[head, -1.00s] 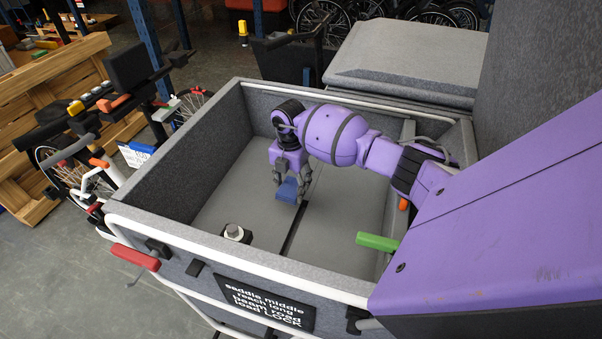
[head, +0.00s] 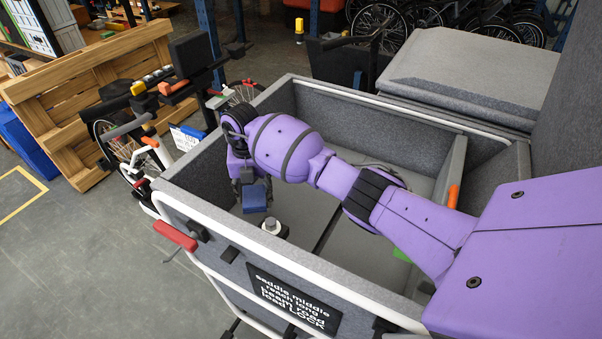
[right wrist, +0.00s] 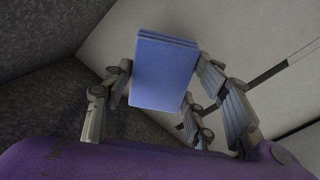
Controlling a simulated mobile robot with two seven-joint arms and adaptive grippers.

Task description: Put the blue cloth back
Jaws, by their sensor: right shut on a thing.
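The blue cloth (head: 256,197) is a small folded block. It hangs in my right gripper (head: 252,184) inside the grey cargo box (head: 196,172), near its left wall. The right wrist view shows the cloth (right wrist: 164,72) between the fingers of my right gripper (right wrist: 172,95), which are shut on it. The cloth appears to be above the box floor. My left gripper is not in view.
A pale knob-like part on a dark base (head: 271,228) stands on the box floor just below the cloth in the picture. A green handle (head: 402,256) and an orange handle (head: 453,196) are at the right. A red grip (head: 175,235) sticks out at the front left.

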